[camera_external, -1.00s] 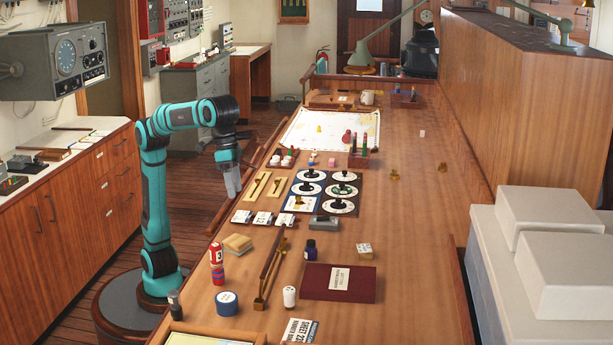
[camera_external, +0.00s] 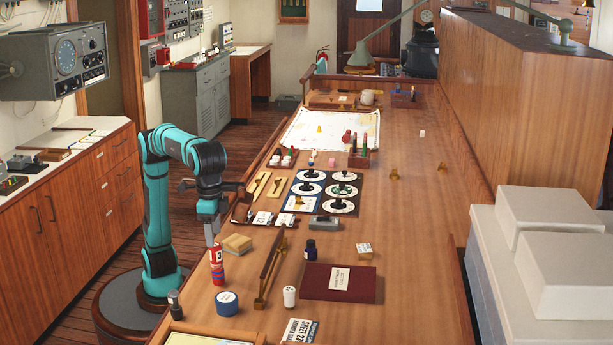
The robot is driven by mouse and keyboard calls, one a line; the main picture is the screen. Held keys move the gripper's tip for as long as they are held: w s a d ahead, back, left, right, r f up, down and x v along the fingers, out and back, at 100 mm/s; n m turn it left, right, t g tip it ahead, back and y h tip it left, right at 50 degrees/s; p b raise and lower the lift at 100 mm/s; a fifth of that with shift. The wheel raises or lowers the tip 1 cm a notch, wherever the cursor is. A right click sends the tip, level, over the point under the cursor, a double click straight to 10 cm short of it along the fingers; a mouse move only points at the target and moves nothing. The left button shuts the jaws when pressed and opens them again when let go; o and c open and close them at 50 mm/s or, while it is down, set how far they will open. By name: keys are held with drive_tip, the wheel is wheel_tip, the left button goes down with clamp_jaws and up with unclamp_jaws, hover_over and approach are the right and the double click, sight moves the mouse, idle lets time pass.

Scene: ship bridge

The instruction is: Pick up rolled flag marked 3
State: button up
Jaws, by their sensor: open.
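The rolled flag marked 3 (camera_external: 216,257) is a red roll with a white label bearing a 3. It stands upright at the left edge of the long wooden table (camera_external: 410,240), on top of or just in front of another red and blue roll (camera_external: 217,277); I cannot tell which. My gripper (camera_external: 212,240) points down just above the flag's top, its fingertips close to it. The gripper is open and empty. Whether the fingertips touch the flag is too small to tell.
A tan block (camera_external: 237,243) lies close to the right of the flag. A blue tape roll (camera_external: 227,303) and a dark bottle (camera_external: 174,302) stand nearer the camera. A wooden rack with brass ends (camera_external: 270,265) lies to the right.

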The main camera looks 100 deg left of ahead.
sight(217, 260)
wheel_tip(217, 260, down, 5)
drive_tip(key=shift+r, duration=0.1)
drive_tip(key=shift+a+f, duration=0.2)
drive_tip(key=shift+f, duration=1.15)
drive_tip(key=shift+a+f, duration=0.2)
drive_tip(key=shift+f, duration=1.1)
drive_tip(key=c, duration=1)
drive_tip(key=shift+c, duration=0.4)
